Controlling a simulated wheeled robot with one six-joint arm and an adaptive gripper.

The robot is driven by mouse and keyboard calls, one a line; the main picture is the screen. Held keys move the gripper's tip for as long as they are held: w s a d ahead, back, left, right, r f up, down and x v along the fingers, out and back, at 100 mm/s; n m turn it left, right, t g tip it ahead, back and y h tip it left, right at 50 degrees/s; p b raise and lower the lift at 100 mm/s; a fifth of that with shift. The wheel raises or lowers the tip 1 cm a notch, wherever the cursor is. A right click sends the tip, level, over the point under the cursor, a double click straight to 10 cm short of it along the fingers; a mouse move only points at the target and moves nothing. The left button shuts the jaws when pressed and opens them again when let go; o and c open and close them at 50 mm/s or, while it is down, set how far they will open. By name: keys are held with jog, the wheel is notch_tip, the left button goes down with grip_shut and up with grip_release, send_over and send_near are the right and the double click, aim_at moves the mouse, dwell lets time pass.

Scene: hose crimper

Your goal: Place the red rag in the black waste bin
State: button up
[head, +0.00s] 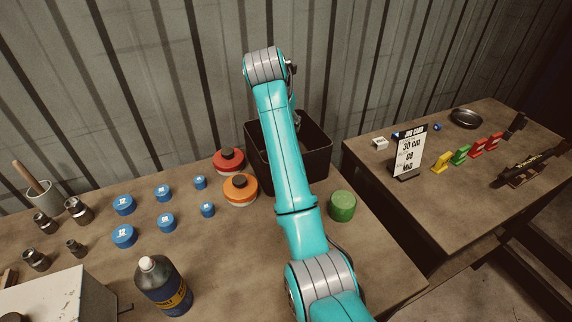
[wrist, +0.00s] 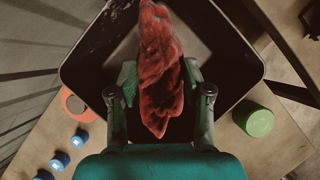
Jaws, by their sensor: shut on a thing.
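The red rag (wrist: 160,75) hangs in my gripper (wrist: 160,85) in the wrist view. My gripper is shut on it, with one finger on each side. The black waste bin (head: 318,150) stands at the back of the table in the head view. In the wrist view the bin's dark rim (wrist: 70,75) surrounds the rag, so the rag is over or inside the bin's opening; its exact height I cannot tell. In the head view my arm hides the gripper and the rag.
A green round tin (head: 342,206) stands right of the bin. A red lidded piece (head: 229,160) and an orange one (head: 240,190) sit at its left. A second table (head: 470,200) is at right.

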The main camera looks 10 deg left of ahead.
notch_tip(320, 180, down, 12)
jog(key=shift+r, duration=0.1)
jog(key=o, duration=1)
jog(key=shift+o, duration=0.2)
jog(key=v, duration=1.2)
